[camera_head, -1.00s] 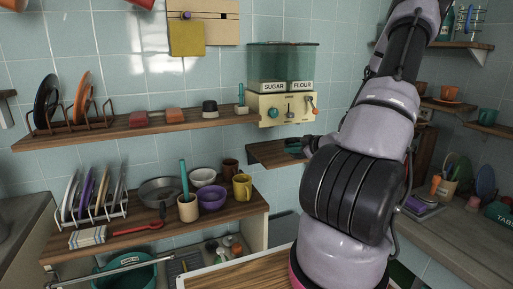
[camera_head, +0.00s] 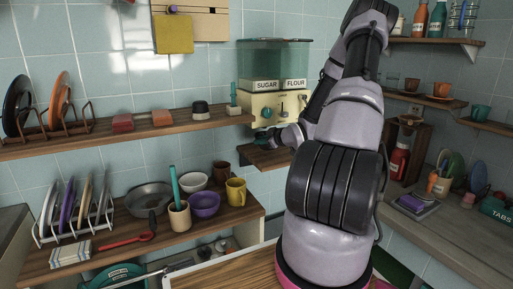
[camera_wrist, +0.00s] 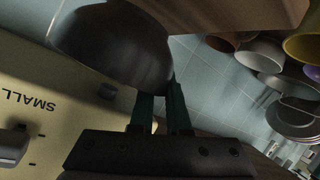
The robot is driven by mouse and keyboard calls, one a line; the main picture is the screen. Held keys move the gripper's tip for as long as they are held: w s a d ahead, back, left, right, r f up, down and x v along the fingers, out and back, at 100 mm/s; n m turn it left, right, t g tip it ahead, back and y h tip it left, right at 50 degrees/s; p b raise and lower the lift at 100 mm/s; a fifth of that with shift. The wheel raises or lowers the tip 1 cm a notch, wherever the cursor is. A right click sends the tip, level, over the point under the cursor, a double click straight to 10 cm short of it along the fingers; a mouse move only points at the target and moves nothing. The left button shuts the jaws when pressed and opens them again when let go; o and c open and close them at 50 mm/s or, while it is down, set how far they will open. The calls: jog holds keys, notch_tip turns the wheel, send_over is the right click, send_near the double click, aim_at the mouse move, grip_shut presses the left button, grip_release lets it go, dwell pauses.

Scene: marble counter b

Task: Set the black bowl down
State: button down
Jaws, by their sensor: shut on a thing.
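The black bowl (camera_wrist: 115,45) fills the upper left of the wrist view, dark and glossy. My gripper (camera_wrist: 163,108) has its green fingers shut on the bowl's edge. In the head view my gripper (camera_head: 264,137) is under the cream sugar and flour dispenser (camera_head: 268,107), close above the small wooden shelf (camera_head: 266,158). The bowl cannot be made out clearly there. In the wrist view the dispenser's front (camera_wrist: 40,95) is close beside the bowl, with its lettering upside down. I cannot tell whether the bowl touches the shelf.
The long upper shelf (camera_head: 150,129) ends left of the dispenser. A lower counter (camera_head: 130,222) holds a purple bowl (camera_head: 204,205), a yellow mug (camera_head: 236,190), a pan (camera_head: 149,197) and a plate rack (camera_head: 80,225). Shelves with cups and bottles are at right.

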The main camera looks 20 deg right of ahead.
jog(key=shift+w+a, duration=0.15)
jog(key=shift+w, duration=0.4)
jog(key=shift+w+a, duration=0.15)
jog(key=shift+w, duration=0.35)
jog(key=shift+w+a+f, duration=0.1)
jog(key=shift+w+f, duration=0.15)
jog(key=shift+f, duration=1.5)
jog(key=c, duration=0.9)
grip_release()
jog(key=shift+o, duration=0.2)
